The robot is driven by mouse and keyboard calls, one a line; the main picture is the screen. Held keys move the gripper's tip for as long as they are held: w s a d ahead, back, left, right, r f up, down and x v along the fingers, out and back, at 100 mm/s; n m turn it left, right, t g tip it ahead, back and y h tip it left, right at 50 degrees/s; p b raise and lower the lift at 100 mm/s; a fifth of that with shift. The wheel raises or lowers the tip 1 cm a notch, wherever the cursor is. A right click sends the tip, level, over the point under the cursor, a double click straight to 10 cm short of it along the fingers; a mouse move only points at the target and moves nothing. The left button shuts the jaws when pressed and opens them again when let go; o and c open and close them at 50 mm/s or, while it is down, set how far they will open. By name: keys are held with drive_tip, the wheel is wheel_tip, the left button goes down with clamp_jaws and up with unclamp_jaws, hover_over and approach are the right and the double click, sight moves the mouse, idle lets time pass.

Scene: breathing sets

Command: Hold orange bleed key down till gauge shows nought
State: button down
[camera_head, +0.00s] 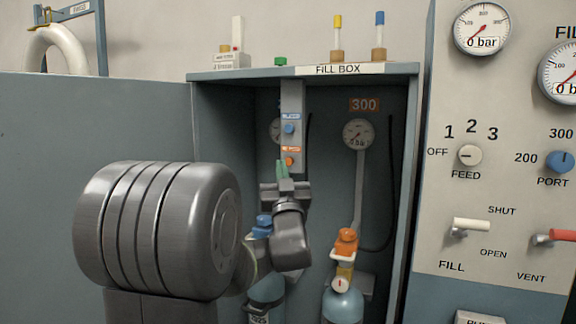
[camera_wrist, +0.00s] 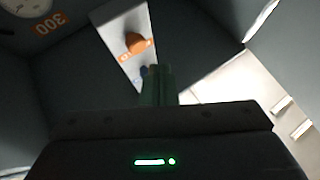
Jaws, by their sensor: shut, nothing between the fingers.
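The orange bleed key (camera_head: 289,161) is a small round knob under an orange label on a grey upright strip (camera_head: 291,100) inside the fill box. In the wrist view the orange key (camera_wrist: 135,43) stands out from the strip, beyond my fingertips. A blue key (camera_head: 289,129) sits above it. My gripper (camera_head: 283,165) is shut and empty, its green fingers close to the orange key. Contact cannot be told. In the wrist view my gripper (camera_wrist: 158,68) shows apart from the orange key. One gauge (camera_head: 275,130) is mostly hidden behind the strip. The gauge under the 300 sign (camera_head: 358,133) is too small to read surely.
Two cylinders stand in the box, one with a blue top (camera_head: 264,222) behind my arm, one with an orange knob (camera_head: 346,240). The box's right wall (camera_head: 408,170) is near. A control panel (camera_head: 500,190) with gauges and levers stands right.

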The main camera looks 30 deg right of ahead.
drive_tip(key=s+a+b, duration=0.1)
drive_tip(key=s+a, duration=0.1)
drive_tip(key=a, duration=0.1)
drive_tip(key=shift+s, duration=0.25)
drive_tip(key=shift+d, duration=0.15)
drive_tip(key=p, duration=0.1)
drive_tip(key=w+d+p, duration=0.1)
drive_tip(key=p, duration=0.1)
drive_tip(key=shift+w+d+r, duration=0.2)
drive_tip(key=shift+d+r, duration=0.05)
drive_tip(key=shift+r, duration=0.05)
drive_tip(key=p, duration=0.2)
drive_tip(key=shift+w+d+p, duration=0.1)
drive_tip(key=shift+p, duration=0.3)
drive_tip(key=s+a+b, duration=0.3)
drive_tip(key=s+a, duration=0.1)
drive_tip(key=shift+a+f, duration=0.25)
drive_tip(key=shift+a, duration=0.15)
